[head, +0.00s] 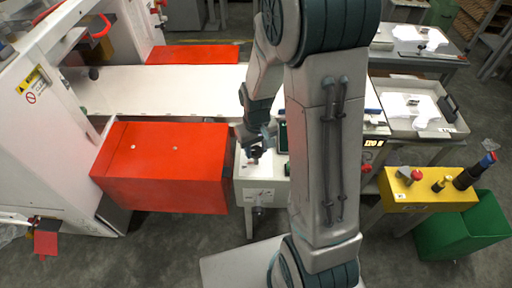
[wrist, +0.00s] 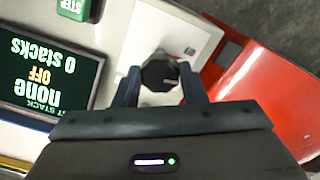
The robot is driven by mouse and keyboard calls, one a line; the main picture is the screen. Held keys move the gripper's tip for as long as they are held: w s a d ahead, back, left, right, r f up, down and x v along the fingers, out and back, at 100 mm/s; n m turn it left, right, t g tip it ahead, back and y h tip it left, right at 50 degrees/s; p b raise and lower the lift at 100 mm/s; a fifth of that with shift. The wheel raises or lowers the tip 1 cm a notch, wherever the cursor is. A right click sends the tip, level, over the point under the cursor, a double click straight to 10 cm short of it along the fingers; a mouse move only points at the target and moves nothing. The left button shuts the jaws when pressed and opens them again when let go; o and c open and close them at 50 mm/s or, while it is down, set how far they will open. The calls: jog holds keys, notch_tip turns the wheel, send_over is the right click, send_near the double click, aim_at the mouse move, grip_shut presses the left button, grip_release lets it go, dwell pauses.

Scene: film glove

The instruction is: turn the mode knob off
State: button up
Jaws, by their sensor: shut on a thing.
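The mode knob (wrist: 160,73) is a dark, faceted knob on a white panel in the wrist view. My gripper (wrist: 160,88) has its two fingers on either side of the knob and is shut on it. In the head view my gripper (head: 258,150) is at the small white control box (head: 262,190), beside the red cover, and the knob is mostly hidden by the fingers there. A screen (wrist: 45,75) next to the knob reads, upside down, "none", "OFF" and "0 stacks".
A green STEP button (wrist: 74,8) sits by the screen. A large red cover (head: 165,165) stands left of the control box. A yellow box (head: 425,190) with a red button and a green bin (head: 465,232) are at the right.

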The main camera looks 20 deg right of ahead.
aim_at(256, 151)
jog(key=o, duration=1)
notch_tip(256, 151, up, 14)
jog(key=shift+f, duration=0.1)
jog(key=s+r+t, duration=0.1)
jog(key=s, duration=0.3)
jog(key=s+r+m+t, duration=0.1)
jog(key=s+r, duration=0.1)
jog(key=s, duration=0.3)
jog(key=s+r+m, duration=0.1)
jog(key=s, duration=0.3)
jog(key=shift+s+d+r+t, duration=0.1)
jog(key=shift+s+r+t, duration=0.05)
jog(key=shift+r+t, duration=0.25)
